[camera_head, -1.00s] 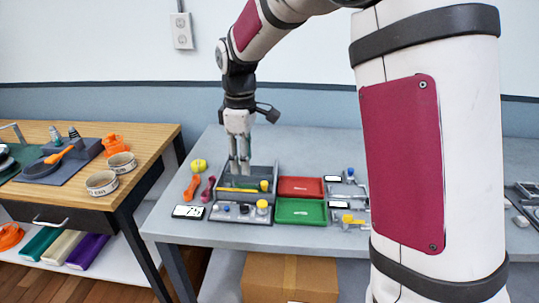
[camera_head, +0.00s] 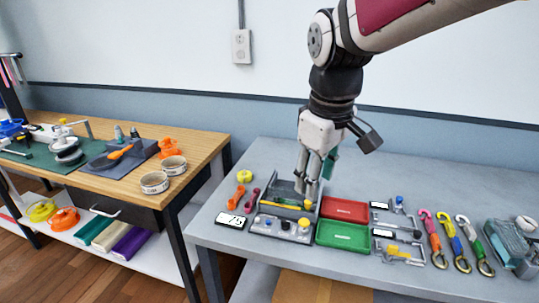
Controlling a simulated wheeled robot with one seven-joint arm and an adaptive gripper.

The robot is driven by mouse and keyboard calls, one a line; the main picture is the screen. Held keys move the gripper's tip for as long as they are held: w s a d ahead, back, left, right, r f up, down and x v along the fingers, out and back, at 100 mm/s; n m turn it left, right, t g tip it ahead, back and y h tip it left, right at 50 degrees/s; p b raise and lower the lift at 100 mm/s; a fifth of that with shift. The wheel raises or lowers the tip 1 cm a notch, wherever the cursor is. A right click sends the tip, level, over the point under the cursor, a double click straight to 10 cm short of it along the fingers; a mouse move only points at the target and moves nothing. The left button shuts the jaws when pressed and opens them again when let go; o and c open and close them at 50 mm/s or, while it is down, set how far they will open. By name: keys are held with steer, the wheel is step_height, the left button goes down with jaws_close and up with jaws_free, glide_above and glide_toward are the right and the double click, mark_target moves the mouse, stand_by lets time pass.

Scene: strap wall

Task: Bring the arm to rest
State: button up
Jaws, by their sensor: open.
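My gripper (camera_head: 313,184) points down at the back right of a grey organiser tray (camera_head: 264,224) on the grey table. Its fingers are open and I see nothing held between them. The fingertips overlap the tray's rear compartment in the picture; I cannot tell how far above it they are. My arm reaches in from the upper right, bent at the wrist. The fingers hide part of the tray's back wall.
Red (camera_head: 345,209) and green (camera_head: 342,236) trays lie right of the organiser. Hooked straps (camera_head: 451,238) and a teal-grey device (camera_head: 507,243) are farther right. A wooden bench (camera_head: 208,148) with two bowls stands left. The table's back strip is clear.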

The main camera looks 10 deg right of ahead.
steer(key=shift+s+r, duration=0.1)
steer(key=shift+s, duration=0.25)
steer(key=s+f+m+t, duration=0.1)
steer(key=s+m, duration=0.5)
steer(key=s, duration=1)
steer(key=shift+t, duration=0.5)
